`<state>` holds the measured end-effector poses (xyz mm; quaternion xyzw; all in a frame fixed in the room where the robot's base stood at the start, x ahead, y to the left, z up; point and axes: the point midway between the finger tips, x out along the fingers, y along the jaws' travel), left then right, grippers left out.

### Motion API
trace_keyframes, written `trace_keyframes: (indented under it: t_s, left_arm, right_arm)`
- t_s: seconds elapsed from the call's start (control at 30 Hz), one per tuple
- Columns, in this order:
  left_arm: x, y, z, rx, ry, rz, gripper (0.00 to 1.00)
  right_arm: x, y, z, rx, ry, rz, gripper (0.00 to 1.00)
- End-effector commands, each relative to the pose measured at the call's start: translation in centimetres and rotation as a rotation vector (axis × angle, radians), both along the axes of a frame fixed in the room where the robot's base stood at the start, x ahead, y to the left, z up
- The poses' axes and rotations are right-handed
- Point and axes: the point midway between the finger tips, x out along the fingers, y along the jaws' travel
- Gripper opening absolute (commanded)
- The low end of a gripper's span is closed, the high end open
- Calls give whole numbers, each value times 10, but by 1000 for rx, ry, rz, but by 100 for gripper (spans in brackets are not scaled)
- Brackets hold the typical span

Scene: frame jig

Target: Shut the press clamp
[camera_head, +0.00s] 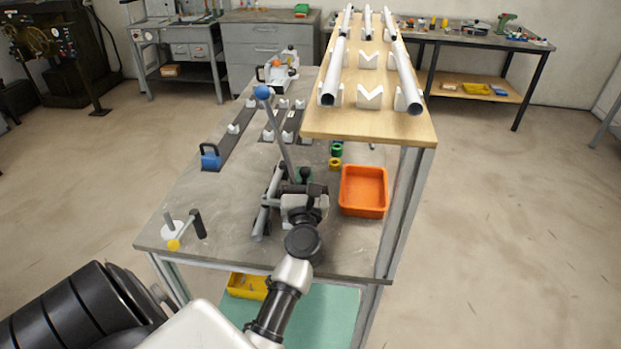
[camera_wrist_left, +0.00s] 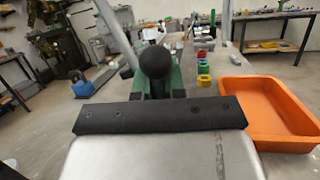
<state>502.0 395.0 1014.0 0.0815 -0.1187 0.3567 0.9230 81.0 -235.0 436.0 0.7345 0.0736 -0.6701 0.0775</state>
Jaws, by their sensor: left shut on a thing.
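The press clamp (camera_head: 305,174) stands on the grey bench, mostly hidden behind my left gripper (camera_head: 303,190). In the left wrist view its green body (camera_wrist_left: 176,78) shows behind a round black knob (camera_wrist_left: 155,62), just beyond the dark bar of my gripper. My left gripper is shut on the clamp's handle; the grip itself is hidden. My right gripper is out of view.
An orange bin (camera_head: 363,191) stands close to the right of the gripper. A raised wooden shelf (camera_head: 350,126) with tubes in white cradles overhangs the bench's right side. A blue padlock-shaped block (camera_head: 210,158) and green and yellow rings (camera_head: 336,155) lie farther back.

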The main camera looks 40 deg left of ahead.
Motion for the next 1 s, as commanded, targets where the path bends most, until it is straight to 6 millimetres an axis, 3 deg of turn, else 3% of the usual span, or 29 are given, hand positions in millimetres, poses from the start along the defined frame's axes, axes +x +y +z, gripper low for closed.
trace_keyframes:
  t_s: [0.73,0.77,0.9,1.0]
  left_arm:
    - [-4,5,-1,-77,-44,-1,0]
    - [-4,5,-1,-78,-44,0,16]
    - [-3,6,-1,-75,-43,0,37]
    - [-3,6,-1,-73,-43,0,37]
  right_arm:
    - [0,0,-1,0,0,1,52]
    - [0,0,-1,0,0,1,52]
    - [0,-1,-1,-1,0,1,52]
    - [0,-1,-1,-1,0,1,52]
